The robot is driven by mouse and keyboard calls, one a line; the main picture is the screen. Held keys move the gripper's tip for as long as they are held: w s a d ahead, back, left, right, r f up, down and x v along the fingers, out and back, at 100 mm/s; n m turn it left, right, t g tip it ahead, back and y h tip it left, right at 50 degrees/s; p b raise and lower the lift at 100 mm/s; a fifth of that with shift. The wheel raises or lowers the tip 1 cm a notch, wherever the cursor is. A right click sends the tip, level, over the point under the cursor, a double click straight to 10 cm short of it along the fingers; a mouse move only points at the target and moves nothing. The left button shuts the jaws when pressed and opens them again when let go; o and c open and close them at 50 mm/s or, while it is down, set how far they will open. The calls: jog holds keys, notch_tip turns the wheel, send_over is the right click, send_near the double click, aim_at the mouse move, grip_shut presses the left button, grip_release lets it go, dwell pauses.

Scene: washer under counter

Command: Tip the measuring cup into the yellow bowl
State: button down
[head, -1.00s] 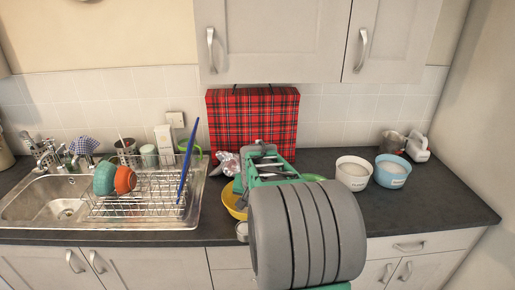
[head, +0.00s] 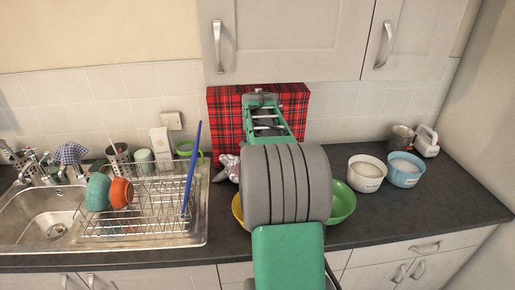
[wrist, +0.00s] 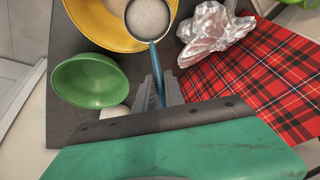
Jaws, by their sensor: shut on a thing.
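In the wrist view my gripper (wrist: 157,86) is shut on the blue handle of the measuring cup (wrist: 148,18). The round cup is filled with pale powder and appears roughly level. It overlaps the right part of the yellow bowl (wrist: 92,18) in that view; its height above the bowl is hard to judge. In the head view the yellow bowl (head: 237,207) shows only as a sliver at the left of my arm. My arm hides the cup and the gripper there.
A green bowl (head: 343,203) stands right of my arm. A white tub (head: 366,173) and a blue tub (head: 405,170) are farther right. Crumpled foil (wrist: 212,32) and a red tartan board (head: 218,118) are behind. A dish rack (head: 150,205) stands at left.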

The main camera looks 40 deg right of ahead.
jog(key=shift+w+f, duration=0.1)
jog(key=shift+w, duration=0.2)
jog(key=shift+s+f, duration=0.25)
jog(key=shift+f, duration=0.25)
jog(key=s+f+m+t+b, duration=0.4)
jog(key=t+b, duration=1.1)
jog(key=b, duration=1.2)
jog(key=s+f, duration=0.3)
jog(key=f, duration=0.1)
jog(key=shift+d+f+t+h, duration=0.25)
jog(key=shift+d+t+h, duration=0.05)
jog(key=shift+d+h, duration=0.1)
